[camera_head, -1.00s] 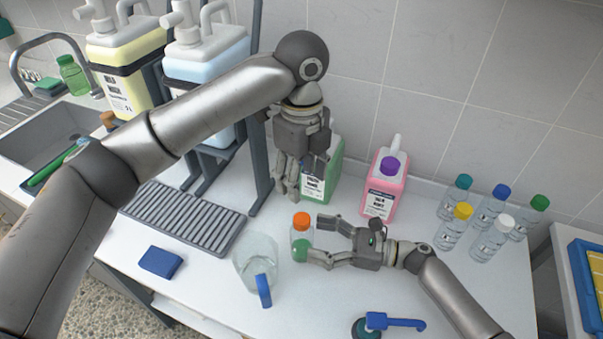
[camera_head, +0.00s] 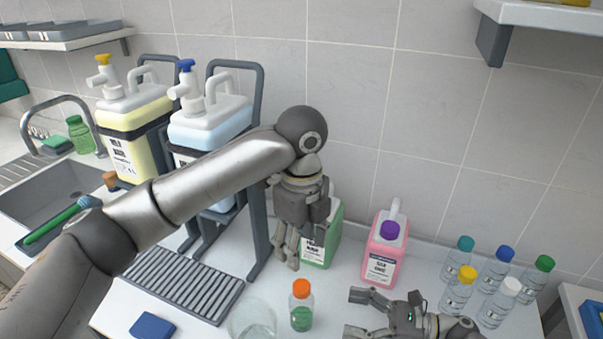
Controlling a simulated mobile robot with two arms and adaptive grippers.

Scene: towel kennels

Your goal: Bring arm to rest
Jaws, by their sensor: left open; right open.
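My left gripper (camera_head: 288,250) hangs pointing down in front of the green jug (camera_head: 323,236), partly hiding it, and looks empty. Its arm reaches in from the left, across the blue canister. My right gripper (camera_head: 354,314) is low in the picture, open and empty, pointing left. A small bottle with an orange cap and green liquid (camera_head: 301,307) stands upright left of its fingers, apart from them. The pink jug with a purple cap (camera_head: 385,251) stands behind the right gripper.
Yellow (camera_head: 138,140) and blue (camera_head: 211,124) canisters stand on a rack at the back left. A clear pitcher (camera_head: 253,322) is left of the small bottle. Several capped bottles (camera_head: 457,292) stand at the right. A sink (camera_head: 50,180) is at the left; a shelf (camera_head: 545,17) is upper right.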

